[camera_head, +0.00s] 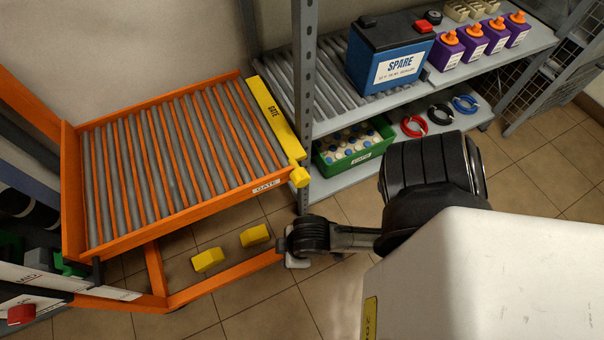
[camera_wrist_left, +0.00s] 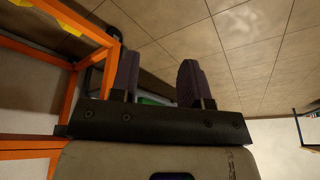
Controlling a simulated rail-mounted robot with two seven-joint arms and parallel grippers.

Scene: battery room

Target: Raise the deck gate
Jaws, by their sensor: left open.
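The deck gate (camera_head: 272,112) is a yellow bar marked GATE across the right end of the orange roller deck (camera_head: 225,196). It looks about level with the deck's rim. A yellow knob (camera_head: 299,177) sits at its near end, beside a small GATE label (camera_head: 266,185) on the deck's front rail. My left gripper (camera_wrist_left: 157,74) shows in the left wrist view with two dark fingers apart and nothing between them. An orange frame is to its left. In the head view, one of my arms reaches in from the lower right; its fingers cannot be made out.
A grey shelf post (camera_head: 305,75) stands just right of the gate. The shelves hold a blue SPARE battery (camera_head: 389,52), several purple bottles (camera_head: 475,41) and a green crate (camera_head: 326,166). Two yellow blocks (camera_head: 208,260) (camera_head: 255,235) show below the deck. Tiled floor is open in front.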

